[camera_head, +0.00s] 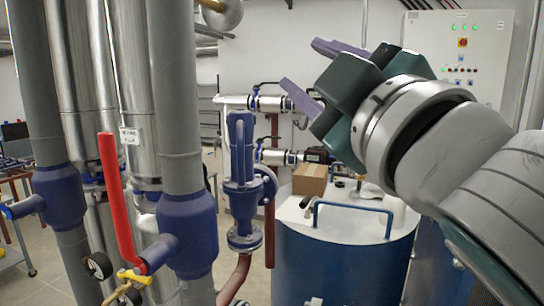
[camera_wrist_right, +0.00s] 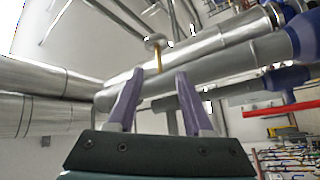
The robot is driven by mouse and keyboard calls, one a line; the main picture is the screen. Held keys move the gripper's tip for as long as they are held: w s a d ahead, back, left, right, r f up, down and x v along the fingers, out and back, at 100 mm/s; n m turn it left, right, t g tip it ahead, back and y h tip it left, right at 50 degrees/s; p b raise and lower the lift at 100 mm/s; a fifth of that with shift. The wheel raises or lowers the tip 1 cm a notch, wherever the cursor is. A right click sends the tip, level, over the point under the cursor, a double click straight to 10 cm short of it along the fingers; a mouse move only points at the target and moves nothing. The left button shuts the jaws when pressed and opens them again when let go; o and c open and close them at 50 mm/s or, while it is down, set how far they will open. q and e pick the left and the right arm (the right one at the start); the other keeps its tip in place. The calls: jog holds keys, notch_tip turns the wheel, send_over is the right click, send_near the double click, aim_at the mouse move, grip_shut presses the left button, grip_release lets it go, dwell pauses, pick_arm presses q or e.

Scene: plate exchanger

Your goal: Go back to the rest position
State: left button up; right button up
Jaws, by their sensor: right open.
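My right gripper (camera_head: 312,71) is raised at the upper right of the head view, its arm coming in from the right. Its two purple fingers are apart with nothing between them. In the right wrist view the gripper (camera_wrist_right: 160,92) also shows open, with grey pipes beyond the fingertips. Whether the fingers are close to those pipes is hard to tell. My left gripper is not in view.
Grey vertical pipes (camera_head: 178,100) with blue valve bodies (camera_head: 188,235) stand at the left. A red lever (camera_head: 118,200) is there, with a pressure gauge (camera_head: 99,266) below it. A blue tank (camera_head: 340,265) carries a cardboard box (camera_head: 310,180). A control cabinet (camera_head: 480,50) stands behind my right arm.

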jog(key=s+d+f+m+g+h+p, duration=0.1)
jog(key=s+d+f+m+g+h, duration=0.4)
jog(key=f, duration=0.4)
jog(key=s+d+f+m+g+h, duration=0.25)
jog(key=d+f+m, duration=0.3)
jog(key=f, duration=0.35)
jog(key=s+d+f+m+g, duration=0.1)
jog(key=s+f+g, duration=0.3)
jog(key=s, duration=0.6)
jog(key=s+d+f+m+g, duration=0.1)
jog(key=s+d+f+g, duration=0.1)
jog(key=s+f+g, duration=0.3)
jog(key=s, duration=0.4)
jog(key=shift+s+d+y+p, duration=0.35)
jog(key=shift+d+p, duration=0.05)
jog(key=shift+f, duration=0.1)
